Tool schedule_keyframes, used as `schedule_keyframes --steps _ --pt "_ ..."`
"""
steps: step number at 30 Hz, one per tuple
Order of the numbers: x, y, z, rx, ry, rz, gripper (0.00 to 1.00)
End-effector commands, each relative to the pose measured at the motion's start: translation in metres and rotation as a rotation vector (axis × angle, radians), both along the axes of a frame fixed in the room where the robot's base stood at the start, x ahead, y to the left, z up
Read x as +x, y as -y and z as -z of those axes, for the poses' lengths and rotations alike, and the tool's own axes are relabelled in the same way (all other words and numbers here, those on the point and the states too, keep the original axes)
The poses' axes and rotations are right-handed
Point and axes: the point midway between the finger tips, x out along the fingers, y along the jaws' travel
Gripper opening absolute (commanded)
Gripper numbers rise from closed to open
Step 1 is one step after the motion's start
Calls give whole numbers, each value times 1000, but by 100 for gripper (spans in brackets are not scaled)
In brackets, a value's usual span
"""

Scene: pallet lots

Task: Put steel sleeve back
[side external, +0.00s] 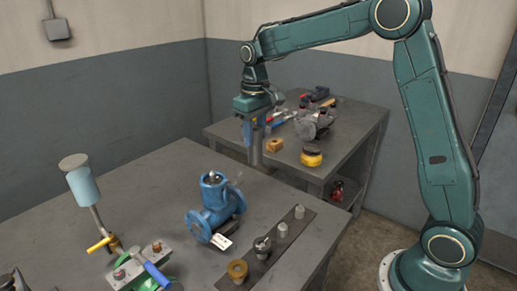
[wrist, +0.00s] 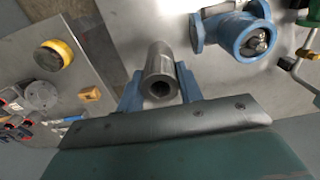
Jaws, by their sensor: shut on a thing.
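A grey steel sleeve (side external: 256,153), a plain hollow cylinder, is held upright between the jaws of my gripper (side external: 254,126). My gripper is high over the far side of the front workbench, behind the blue valve. In the wrist view the steel sleeve (wrist: 158,60) sits between the two blue fingers of my gripper (wrist: 159,90), with its open bore facing the camera. A dark strip plate (side external: 252,258) lies on the bench at the right, carrying a brass ring and several small steel pieces. The sleeve is clear of this plate.
A blue flanged valve (side external: 214,203) stands on the front workbench (side external: 145,190) left of the plate. A clamp fixture (side external: 140,268) and a lamp-like post (side external: 82,185) are further left. The rear table holds a yellow-black puck (side external: 311,157), a brass block (side external: 274,145) and tools.

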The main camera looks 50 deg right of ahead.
Motion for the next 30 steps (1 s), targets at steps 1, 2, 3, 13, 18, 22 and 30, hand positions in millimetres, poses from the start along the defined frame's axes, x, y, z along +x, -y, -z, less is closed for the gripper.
schedule_keyframes --steps 1,2,3,13,18,22,30 --pt "-1 0 11 0 -4 0 9" --pt "0 0 16 0 -3 0 9" --pt "0 0 24 0 -3 0 9" --pt "0 0 83 0 -2 0 9" --pt "0 0 98 0 0 0 9" --pt "1 0 101 0 2 0 9" --pt "0 0 113 0 -2 0 9"
